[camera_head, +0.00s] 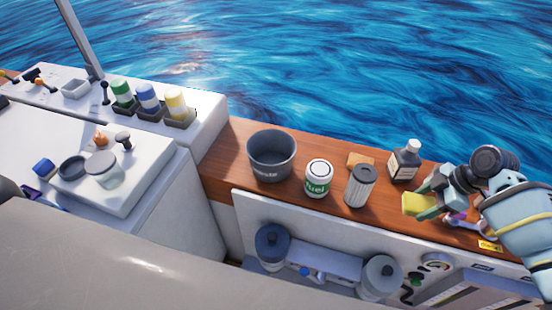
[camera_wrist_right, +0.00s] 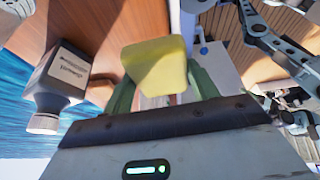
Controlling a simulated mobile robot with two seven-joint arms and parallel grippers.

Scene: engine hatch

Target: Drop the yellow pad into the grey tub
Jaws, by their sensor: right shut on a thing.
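The yellow pad (camera_head: 416,204) is between the fingers of my right gripper (camera_head: 432,201), at the right of the head view. In the right wrist view the pad (camera_wrist_right: 157,66) fills the space between the green fingertips. My right gripper is shut on it. It appears to be over the wooden ledge, but its exact height is hard to tell. The grey tub (camera_head: 271,155) stands upright on the ledge, well to the left of my right gripper. Its opening faces up and its inside looks empty. My left gripper is not in view.
A white fuel can (camera_head: 318,179), a grey ribbed filter (camera_head: 360,186), a tan block (camera_head: 361,160) and a dark bottle (camera_head: 404,161) stand between the tub and my right gripper on the wooden ledge (camera_head: 227,170). Water lies beyond the ledge's far edge.

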